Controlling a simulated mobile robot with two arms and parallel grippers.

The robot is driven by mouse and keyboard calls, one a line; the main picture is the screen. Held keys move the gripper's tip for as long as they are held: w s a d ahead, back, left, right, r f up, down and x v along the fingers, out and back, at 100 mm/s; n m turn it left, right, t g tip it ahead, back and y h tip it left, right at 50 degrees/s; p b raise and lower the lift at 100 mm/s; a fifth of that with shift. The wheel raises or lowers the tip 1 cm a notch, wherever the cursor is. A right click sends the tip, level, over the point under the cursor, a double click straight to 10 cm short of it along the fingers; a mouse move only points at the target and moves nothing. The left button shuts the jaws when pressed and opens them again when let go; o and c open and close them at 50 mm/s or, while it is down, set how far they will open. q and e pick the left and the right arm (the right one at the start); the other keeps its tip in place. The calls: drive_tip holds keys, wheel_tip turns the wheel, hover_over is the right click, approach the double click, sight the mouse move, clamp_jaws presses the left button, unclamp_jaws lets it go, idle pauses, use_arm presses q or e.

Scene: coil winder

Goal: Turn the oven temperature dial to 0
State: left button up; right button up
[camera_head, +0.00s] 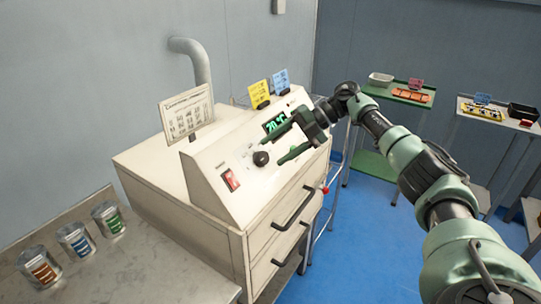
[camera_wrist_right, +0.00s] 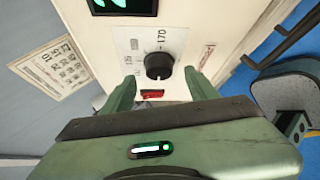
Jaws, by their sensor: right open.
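The black round temperature dial (camera_head: 261,158) sits on the sloped cream control panel of the oven (camera_head: 205,172). In the right wrist view the dial (camera_wrist_right: 159,66) shows on a white scale plate with printed numbers, one of them 170. My right gripper (camera_head: 272,151) is open in front of the panel. In the wrist view its two green fingertips (camera_wrist_right: 160,82) stand on either side of and just below the dial, with nothing between them. I cannot tell whether they touch the panel. A green lit display (camera_head: 275,123) seems to read 20 °C. My left gripper is not in view.
A red rocker switch (camera_head: 230,180) is on the panel left of the dial. A printed card (camera_head: 186,112) and yellow and blue tags stand on top. Drawer handles (camera_head: 294,207) project below. Several jars (camera_head: 75,240) stand on the metal bench at left. Shelves stand at back right.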

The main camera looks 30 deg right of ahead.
drive_tip(key=v, duration=0.5)
drive_tip(key=shift+b, duration=0.35)
